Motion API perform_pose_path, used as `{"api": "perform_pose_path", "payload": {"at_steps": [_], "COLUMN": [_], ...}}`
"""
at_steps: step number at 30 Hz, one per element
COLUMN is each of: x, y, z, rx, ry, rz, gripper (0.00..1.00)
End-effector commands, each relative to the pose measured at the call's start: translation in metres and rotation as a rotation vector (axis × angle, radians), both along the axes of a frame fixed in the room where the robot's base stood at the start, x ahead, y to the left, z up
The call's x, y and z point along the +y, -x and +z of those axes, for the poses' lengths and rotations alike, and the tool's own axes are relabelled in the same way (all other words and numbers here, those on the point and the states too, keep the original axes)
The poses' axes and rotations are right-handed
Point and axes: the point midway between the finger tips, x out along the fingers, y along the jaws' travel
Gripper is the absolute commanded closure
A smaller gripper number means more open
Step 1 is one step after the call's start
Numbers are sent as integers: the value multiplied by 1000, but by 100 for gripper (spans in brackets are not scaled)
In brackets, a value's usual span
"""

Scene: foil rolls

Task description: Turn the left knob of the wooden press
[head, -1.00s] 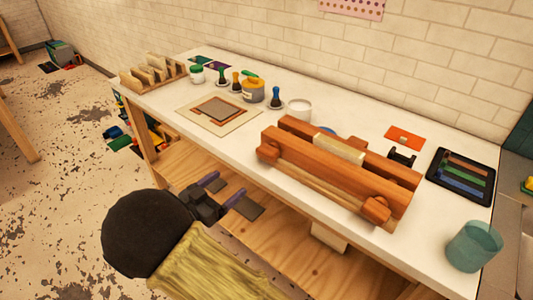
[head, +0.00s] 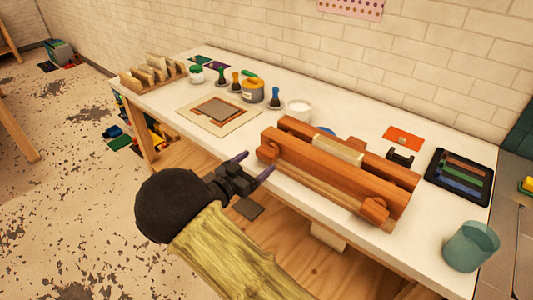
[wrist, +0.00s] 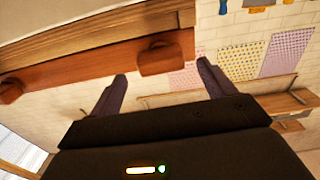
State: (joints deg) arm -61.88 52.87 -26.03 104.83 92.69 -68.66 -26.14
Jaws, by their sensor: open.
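The wooden press (head: 330,165) lies along the front of the white table, with a pale bar between its reddish-brown beams. Its left knob (head: 267,152) is a chunky wooden block on the front beam. The right knob (head: 375,210) is at the beam's other end. My gripper (head: 254,164) is open and empty, just in front of the left knob. In the wrist view the left knob (wrist: 158,57) shows between and beyond the fingertips, with no clear contact. The right knob (wrist: 11,90) shows at the left edge there.
A teal cup (head: 470,246) stands at the table's right front corner. A black tray (head: 460,177) and an orange card (head: 403,138) lie right of the press. A framed screen (head: 190,108), a white pot (head: 299,110) and stampers are to the left. A shelf lies under the table.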

Motion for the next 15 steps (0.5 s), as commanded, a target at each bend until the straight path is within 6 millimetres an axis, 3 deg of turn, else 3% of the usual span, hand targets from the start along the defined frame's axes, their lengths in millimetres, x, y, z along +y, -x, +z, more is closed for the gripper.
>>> {"api": "perform_pose_path", "payload": {"at_steps": [7, 15], "x": [-26, -35], "y": [-33, -44], "z": [1, 0], "rx": [-1, 0], "ry": [1, 0], "rz": [-2, 0], "gripper": [18, 18]}}
